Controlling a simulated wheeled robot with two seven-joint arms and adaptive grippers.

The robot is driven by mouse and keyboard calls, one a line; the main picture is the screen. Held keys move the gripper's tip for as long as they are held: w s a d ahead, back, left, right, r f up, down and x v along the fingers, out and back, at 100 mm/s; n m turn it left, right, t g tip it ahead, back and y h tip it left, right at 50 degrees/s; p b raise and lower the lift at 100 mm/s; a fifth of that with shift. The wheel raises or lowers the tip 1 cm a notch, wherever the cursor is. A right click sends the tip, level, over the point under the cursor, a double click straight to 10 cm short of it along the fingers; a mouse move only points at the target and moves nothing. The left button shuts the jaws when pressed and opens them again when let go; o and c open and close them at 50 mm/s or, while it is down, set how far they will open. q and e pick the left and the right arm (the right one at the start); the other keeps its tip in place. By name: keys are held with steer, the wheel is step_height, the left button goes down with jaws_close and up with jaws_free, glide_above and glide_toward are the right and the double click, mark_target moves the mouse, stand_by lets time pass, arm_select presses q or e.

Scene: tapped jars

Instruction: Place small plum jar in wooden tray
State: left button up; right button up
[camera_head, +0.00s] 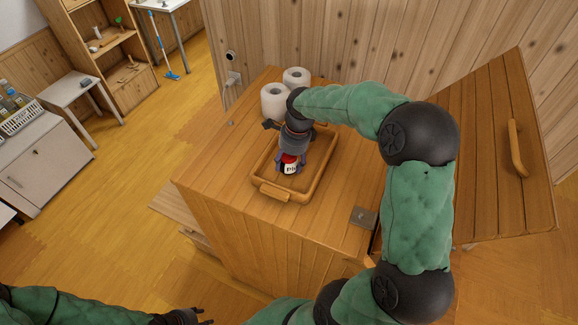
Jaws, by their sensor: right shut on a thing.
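The small plum jar (290,167), red with a white label whose visible letters begin "Pl", is held in my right gripper (289,160). The gripper reaches down from the back, shut on the jar, within the outline of the wooden tray (273,191). I cannot tell whether the jar touches the tray floor. The tray has raised rims and a handle at its near end; my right gripper and forearm hide part of its back. My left gripper (203,317) is at the bottom edge, far from the tray, partly cut off; its opening is unclear.
The tray stands on a wooden cabinet top (212,176). Two white paper rolls (274,104) stand behind it, near the plank wall. A wooden door (495,150) with a handle stands open at right. The cabinet top left of the tray is clear.

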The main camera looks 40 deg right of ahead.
mark_target(289, 168)
step_height(289, 168, down, 3)
steer(key=shift+w+f, duration=0.1)
steer(key=shift+f, duration=0.1)
steer(key=o, duration=1.4)
steer(key=r, duration=0.4)
steer(key=s+r, duration=0.1)
steer(key=r, duration=0.3)
steer(key=d+r, duration=0.1)
steer(key=r, duration=0.3)
steer(key=shift+s+d+r+b, duration=0.1)
steer(key=shift+s+b, duration=0.1)
steer(key=shift+b, duration=0.15)
